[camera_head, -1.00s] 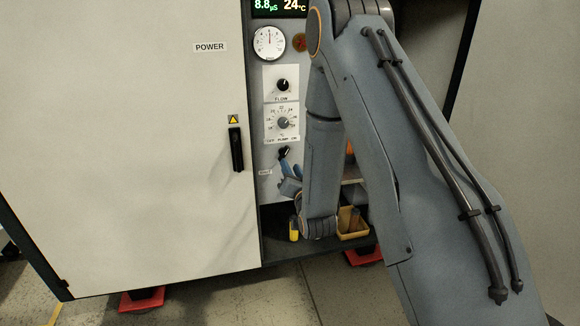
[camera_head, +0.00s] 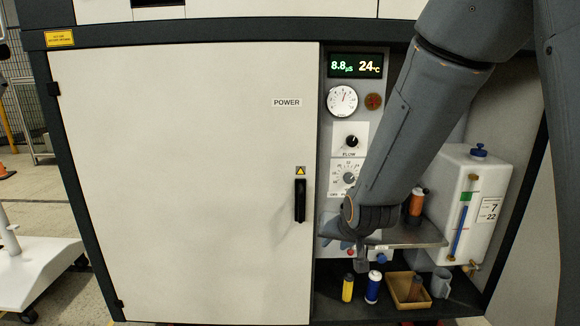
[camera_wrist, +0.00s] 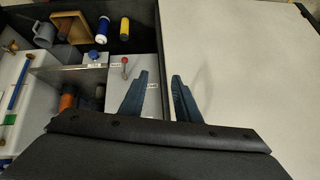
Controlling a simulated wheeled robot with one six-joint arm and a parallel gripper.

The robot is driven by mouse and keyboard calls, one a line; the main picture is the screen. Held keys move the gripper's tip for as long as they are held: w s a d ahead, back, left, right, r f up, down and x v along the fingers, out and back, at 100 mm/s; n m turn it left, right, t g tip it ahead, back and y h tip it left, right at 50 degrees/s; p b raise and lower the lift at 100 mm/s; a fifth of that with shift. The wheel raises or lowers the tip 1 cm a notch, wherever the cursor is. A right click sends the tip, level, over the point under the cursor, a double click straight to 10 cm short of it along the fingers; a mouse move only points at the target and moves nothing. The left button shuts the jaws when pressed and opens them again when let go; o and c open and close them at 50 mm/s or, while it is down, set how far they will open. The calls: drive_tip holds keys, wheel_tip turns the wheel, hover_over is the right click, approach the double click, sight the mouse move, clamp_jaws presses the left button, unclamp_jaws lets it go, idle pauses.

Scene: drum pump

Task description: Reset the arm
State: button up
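My gripper (camera_head: 338,228) is at the end of my bent arm, in front of the lower control panel in the head view. My arm's wrist hides part of it and part of the panel. In the wrist view my gripper (camera_wrist: 160,82) has two blue fingers spread apart, with nothing between them. Behind them are the panel edge and the large white door (camera_wrist: 235,60). A red-tipped toggle (camera_wrist: 125,62) is just left of the fingers in that view. The panel's dial (camera_head: 349,179) and flow knob (camera_head: 351,141) show above my wrist.
The cabinet door (camera_head: 190,180) is closed, with a black handle (camera_head: 300,200). The open bay right of it holds a white tank (camera_head: 478,200), a metal shelf (camera_head: 425,236), a yellow bottle (camera_head: 348,288), a blue bottle (camera_head: 373,287), a tan bin (camera_head: 401,288) and a grey mug (camera_head: 441,282).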

drive_tip(key=s+r+n+g, duration=0.2)
drive_tip(key=s+r+g, duration=0.15)
drive_tip(key=s, duration=1.05)
drive_tip(key=s+r+n+g, duration=0.25)
drive_tip(key=s+g, duration=0.25)
drive_tip(key=s, duration=0.9)
drive_tip(key=d+r+m+h+p, duration=0.1)
drive_tip(key=d+r+m+p, duration=0.2)
drive_tip(key=d+r+p, duration=0.4)
drive_tip(key=r+p, duration=0.1)
drive_tip(key=p, duration=0.7)
drive_tip(key=shift+w+d, duration=0.25)
drive_tip(key=shift+w, duration=0.05)
drive_tip(key=shift+t, duration=0.25)
